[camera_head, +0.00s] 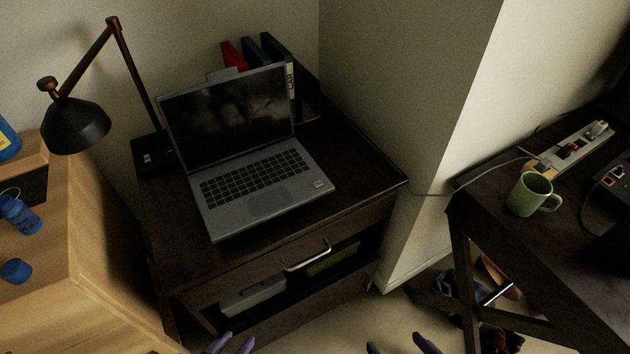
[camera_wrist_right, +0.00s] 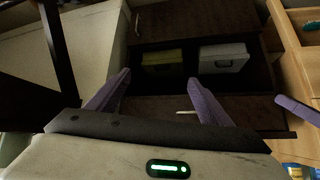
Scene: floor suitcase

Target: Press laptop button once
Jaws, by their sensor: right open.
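The laptop (camera_head: 268,203) stands open on the dark cabinet, its keyboard facing me and its screen (camera_head: 228,115) dark. Neither gripper touches the laptop.
The dark cabinet (camera_head: 362,187) has a drawer handle (camera_head: 308,257) and a shelf with boxes. A black lamp (camera_head: 76,125) and books (camera_head: 272,50) stand by the laptop. A wooden unit (camera_head: 105,265) is left; a green mug (camera_head: 530,194) stands on a dark table right.

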